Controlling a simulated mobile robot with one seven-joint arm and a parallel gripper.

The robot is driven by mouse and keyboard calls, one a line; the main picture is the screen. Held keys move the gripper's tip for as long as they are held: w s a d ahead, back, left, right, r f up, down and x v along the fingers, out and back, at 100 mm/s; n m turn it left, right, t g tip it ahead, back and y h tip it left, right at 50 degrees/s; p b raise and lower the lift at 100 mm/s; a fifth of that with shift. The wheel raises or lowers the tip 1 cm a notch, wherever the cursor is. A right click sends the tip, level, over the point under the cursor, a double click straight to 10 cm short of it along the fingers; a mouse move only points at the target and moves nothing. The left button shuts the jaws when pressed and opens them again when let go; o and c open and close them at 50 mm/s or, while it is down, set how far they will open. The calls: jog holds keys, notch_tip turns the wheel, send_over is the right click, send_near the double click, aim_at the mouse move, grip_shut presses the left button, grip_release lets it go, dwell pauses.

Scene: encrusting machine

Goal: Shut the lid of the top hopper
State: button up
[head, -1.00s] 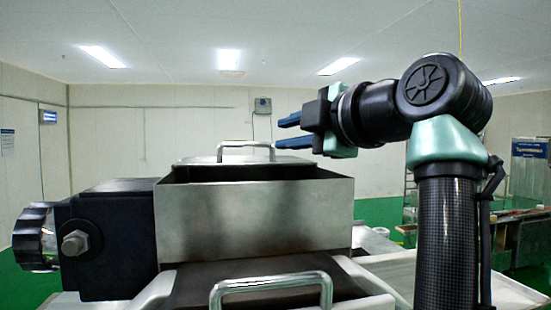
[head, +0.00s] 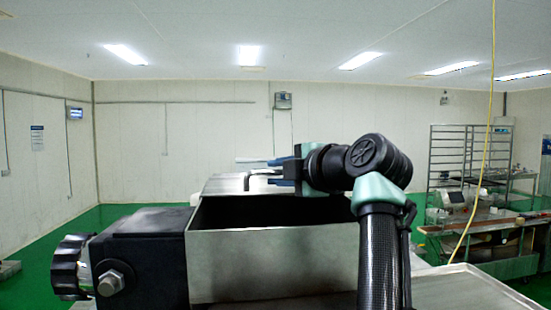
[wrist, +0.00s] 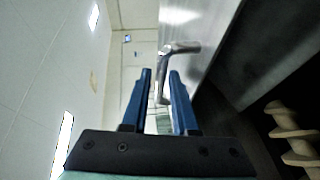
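The top hopper (head: 270,260) is a grey metal box with its dark inside open at the top. Its lid (head: 222,186) is a metal panel lying back beyond the hopper's far edge, so the hopper stands open. The lid's handle (head: 258,171) is a bent metal bar; it also shows in the wrist view (wrist: 180,48). My gripper (head: 280,171) is at the lid handle, above the hopper's far side. In the wrist view its blue fingers (wrist: 160,75) are apart, with part of the handle between and just beyond the tips. Contact cannot be told.
A black block with a ribbed knob (head: 70,267) is at the hopper's left. A pale beige screw-like part (wrist: 290,135) shows inside the hopper in the wrist view. A metal tray (head: 465,290) lies at right; a shelf rack (head: 460,155) and tables stand farther back.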

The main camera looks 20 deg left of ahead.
jog(key=shift+w+a+f, duration=0.2)
jog(key=shift+w+a, duration=0.15)
jog(key=shift+a, duration=0.1)
jog(key=shift+d, duration=0.1)
grip_shut()
jog(key=shift+r, duration=0.1)
dwell(1.0)
